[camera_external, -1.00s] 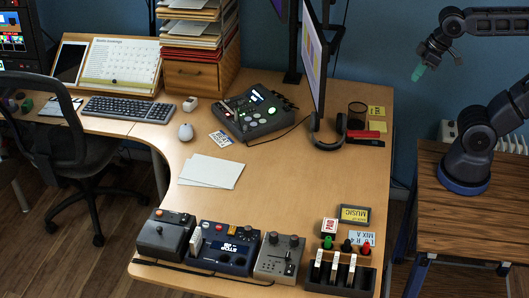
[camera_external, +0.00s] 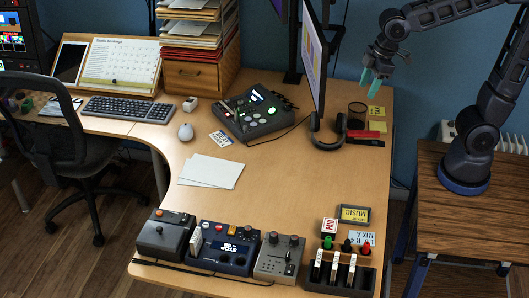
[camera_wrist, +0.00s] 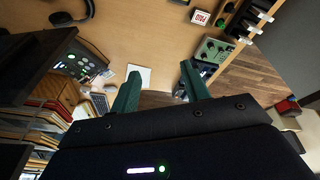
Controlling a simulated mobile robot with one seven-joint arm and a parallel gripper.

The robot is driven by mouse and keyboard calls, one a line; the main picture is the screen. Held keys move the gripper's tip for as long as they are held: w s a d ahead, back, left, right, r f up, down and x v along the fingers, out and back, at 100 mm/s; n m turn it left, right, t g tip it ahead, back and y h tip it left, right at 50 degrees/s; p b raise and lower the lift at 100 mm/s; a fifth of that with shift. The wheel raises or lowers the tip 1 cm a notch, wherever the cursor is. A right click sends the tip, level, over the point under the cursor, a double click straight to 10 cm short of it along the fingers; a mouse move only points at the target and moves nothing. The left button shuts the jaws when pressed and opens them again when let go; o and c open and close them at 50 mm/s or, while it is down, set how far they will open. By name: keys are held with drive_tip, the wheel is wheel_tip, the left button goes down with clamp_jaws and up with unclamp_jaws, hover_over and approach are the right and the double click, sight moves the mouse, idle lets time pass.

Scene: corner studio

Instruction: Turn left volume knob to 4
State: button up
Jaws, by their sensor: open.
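A grey control box (camera_external: 280,262) stands at the table's front edge with two dark round knobs on top, a left knob (camera_external: 273,238) and a right knob (camera_external: 294,240). The labels and the dial settings are too small to read, so I cannot tell which knob is the left volume knob. The box also shows small in the wrist view (camera_wrist: 214,50), right of my fingers. My gripper (camera_external: 370,83) is open and empty, high over the table's back right, far from the box. Its two green fingers stand apart in the wrist view (camera_wrist: 161,71).
The monitor (camera_external: 313,62) stands just left of my gripper. Headphones (camera_external: 328,138) and a dark cup (camera_external: 357,113) are below it. The table's middle right is clear.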

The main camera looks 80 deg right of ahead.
drive_tip(key=w+a+f+n+g, duration=0.1)
drive_tip(key=w+a+f+n, duration=0.2)
drive_tip(key=w+a+f, duration=0.3)
drive_tip(key=n+g, duration=0.2)
drive_tip(key=n, duration=0.5)
hover_over(295, 240)
wheel_tip(295, 240, down, 22)
drive_tip(key=shift+h, duration=0.3)
wheel_tip(295, 240, down, 10)
drive_tip(key=shift+f, duration=0.1)
drive_tip(key=c, duration=1)
